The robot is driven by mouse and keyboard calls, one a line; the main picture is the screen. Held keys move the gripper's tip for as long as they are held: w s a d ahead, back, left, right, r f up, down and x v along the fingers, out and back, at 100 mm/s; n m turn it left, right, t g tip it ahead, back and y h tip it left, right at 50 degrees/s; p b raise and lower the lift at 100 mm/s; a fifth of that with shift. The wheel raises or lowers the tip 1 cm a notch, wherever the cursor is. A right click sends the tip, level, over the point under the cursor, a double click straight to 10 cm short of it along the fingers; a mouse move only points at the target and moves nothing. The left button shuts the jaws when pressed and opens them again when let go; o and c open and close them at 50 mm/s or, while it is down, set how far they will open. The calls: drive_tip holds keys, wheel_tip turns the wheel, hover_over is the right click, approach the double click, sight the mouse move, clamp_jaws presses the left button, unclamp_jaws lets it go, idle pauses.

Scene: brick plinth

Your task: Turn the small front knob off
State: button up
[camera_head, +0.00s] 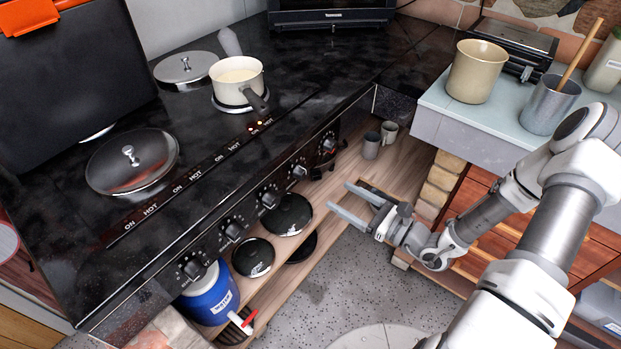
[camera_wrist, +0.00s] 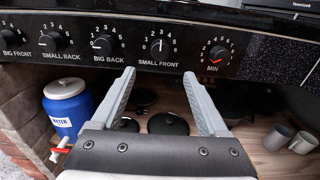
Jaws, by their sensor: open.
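The small front knob (camera_wrist: 160,46) is a round black dial on the black stove panel, above its "SMALL FRONT" label. Its white pointer stands about upright, away from the left-pointing marks of the small back knob (camera_wrist: 52,38) and big back knob (camera_wrist: 103,43). In the head view the small front knob (camera_head: 299,170) is second from the right in the row. My gripper (camera_head: 341,196) is open and empty, in front of the panel and apart from it. In the wrist view the fingertips of my gripper (camera_wrist: 158,76) show just below the knob, one to each side.
The rightmost knob (camera_wrist: 218,53) has a red pointer. A cream saucepan (camera_head: 236,78) stands on the stove, its handle toward the front; red lights (camera_head: 254,127) glow near it. Pan lids, mugs and a blue water jug (camera_head: 208,295) sit on the shelf below. A counter (camera_head: 465,122) stands right.

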sight(306, 176)
drive_tip(key=x, duration=1)
drive_tip(key=shift+w+a+b, duration=0.2)
drive_tip(key=shift+a+b, duration=0.05)
drive_tip(key=shift+b, duration=0.15)
clamp_jaws()
